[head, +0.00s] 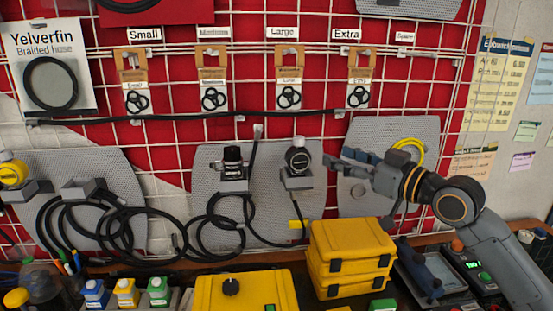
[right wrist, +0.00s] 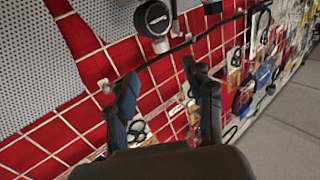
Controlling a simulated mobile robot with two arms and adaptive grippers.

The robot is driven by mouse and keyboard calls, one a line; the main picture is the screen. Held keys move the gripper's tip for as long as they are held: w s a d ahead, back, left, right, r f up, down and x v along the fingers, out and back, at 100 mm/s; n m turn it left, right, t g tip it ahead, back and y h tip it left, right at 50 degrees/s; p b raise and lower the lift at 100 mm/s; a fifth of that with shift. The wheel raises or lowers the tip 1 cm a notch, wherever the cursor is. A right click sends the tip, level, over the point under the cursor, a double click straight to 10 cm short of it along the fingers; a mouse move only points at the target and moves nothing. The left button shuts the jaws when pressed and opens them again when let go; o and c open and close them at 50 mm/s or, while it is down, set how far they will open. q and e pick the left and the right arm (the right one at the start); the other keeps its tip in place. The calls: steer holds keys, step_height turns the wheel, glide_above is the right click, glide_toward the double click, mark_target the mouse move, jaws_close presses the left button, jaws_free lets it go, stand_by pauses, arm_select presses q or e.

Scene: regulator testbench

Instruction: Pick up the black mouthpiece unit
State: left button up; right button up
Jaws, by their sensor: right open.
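A black unit with a round pale-rimmed face (head: 298,158) sits on a grey bracket on the perforated wall panel; it looks like the mouthpiece unit. It also shows at the top of the right wrist view (right wrist: 154,18). A second black unit (head: 232,161) hangs to its left; I cannot tell for certain which is the mouthpiece. My right gripper (head: 337,160) is open and empty, to the right of the round-faced unit and apart from it. In the right wrist view its fingers (right wrist: 160,75) point toward the wall with the unit beyond them. My left gripper is not in view.
Stacked yellow cases (head: 350,250) stand on the bench below my right gripper. Coiled black hoses (head: 90,222) hang on the left. A yellow coil (head: 408,146) hangs behind my right wrist. A red wall with a white wire grid lies behind.

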mark_target(304, 139)
steer(key=p+x, duration=0.1)
steer(key=x, duration=0.1)
steer(key=p+x, duration=0.1)
steer(key=x, duration=0.2)
steer(key=r+p+x, duration=0.1)
steer(key=x, duration=0.1)
steer(key=shift+w+a, duration=0.2)
steer(key=shift+w, duration=0.1)
steer(key=shift+w+a+f, duration=0.1)
steer(key=shift+w+a, duration=0.1)
steer(key=shift+a, duration=0.05)
steer(key=w+a+p, duration=0.1)
steer(key=a+p, duration=0.1)
steer(key=p, duration=0.1)
steer(key=shift+w+r, duration=0.4)
steer(key=shift+w+a+f, duration=0.3)
steer(key=shift+w+a, duration=0.4)
steer(key=shift+a, duration=0.05)
steer(key=shift+w+a, duration=0.1)
steer(key=shift+w, duration=0.05)
steer(key=shift+c, duration=1.3)
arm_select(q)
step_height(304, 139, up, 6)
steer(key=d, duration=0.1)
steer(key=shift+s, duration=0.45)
arm_select(e)
jaws_close()
